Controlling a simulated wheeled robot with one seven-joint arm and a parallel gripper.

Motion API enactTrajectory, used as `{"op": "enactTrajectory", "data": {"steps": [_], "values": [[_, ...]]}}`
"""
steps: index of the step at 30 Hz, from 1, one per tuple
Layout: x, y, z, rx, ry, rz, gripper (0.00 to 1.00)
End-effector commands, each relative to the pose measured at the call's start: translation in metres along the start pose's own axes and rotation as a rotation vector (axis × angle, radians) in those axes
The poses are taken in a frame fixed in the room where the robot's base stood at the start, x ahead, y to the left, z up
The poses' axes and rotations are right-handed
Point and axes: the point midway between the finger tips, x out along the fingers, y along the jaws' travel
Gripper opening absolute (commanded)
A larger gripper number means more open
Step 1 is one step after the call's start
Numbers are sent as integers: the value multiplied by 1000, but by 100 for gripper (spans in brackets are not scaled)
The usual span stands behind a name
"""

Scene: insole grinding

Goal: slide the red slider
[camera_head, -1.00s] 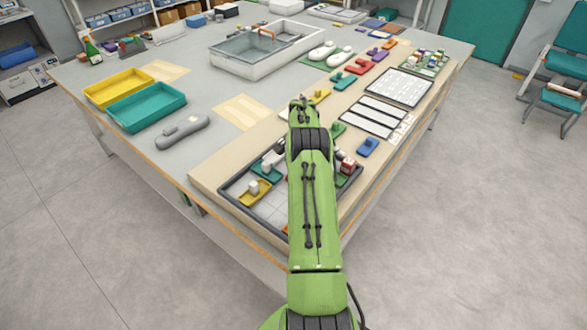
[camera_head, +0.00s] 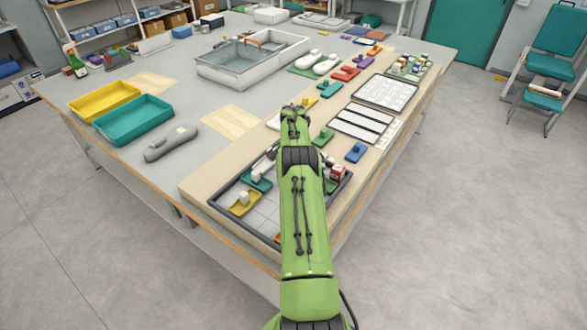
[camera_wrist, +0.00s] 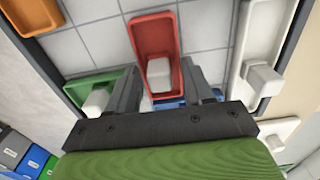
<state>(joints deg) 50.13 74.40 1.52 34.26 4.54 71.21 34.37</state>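The red slider (camera_wrist: 155,32) is a shallow red tray-like piece with a white block-shaped knob (camera_wrist: 159,75) near its lower end. It lies on the white gridded floor of the dark-rimmed tray (camera_head: 232,216). In the wrist view my gripper (camera_wrist: 163,83) is open, with one dark finger on each side of the knob. I cannot tell whether either finger touches it.
In the wrist view, a green piece (camera_wrist: 92,82) is left of the fingers, a blue piece (camera_wrist: 170,104) is just below the red one, and a white piece with a knob (camera_wrist: 263,80) is right. An orange piece (camera_wrist: 152,3) is at the top.

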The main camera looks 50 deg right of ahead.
Motion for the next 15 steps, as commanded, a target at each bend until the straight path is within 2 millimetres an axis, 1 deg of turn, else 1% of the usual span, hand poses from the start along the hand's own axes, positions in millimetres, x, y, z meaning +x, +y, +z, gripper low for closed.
{"op": "enactTrajectory", "data": {"steps": [5, 8, 11, 15], "values": [[-1, 0, 0, 0, 0, 0, 51], [-11, 0, 0, -1, 1, -1, 51], [-34, 0, 0, -1, 3, -2, 51], [-76, -1, 0, -1, 3, -2, 51]]}}
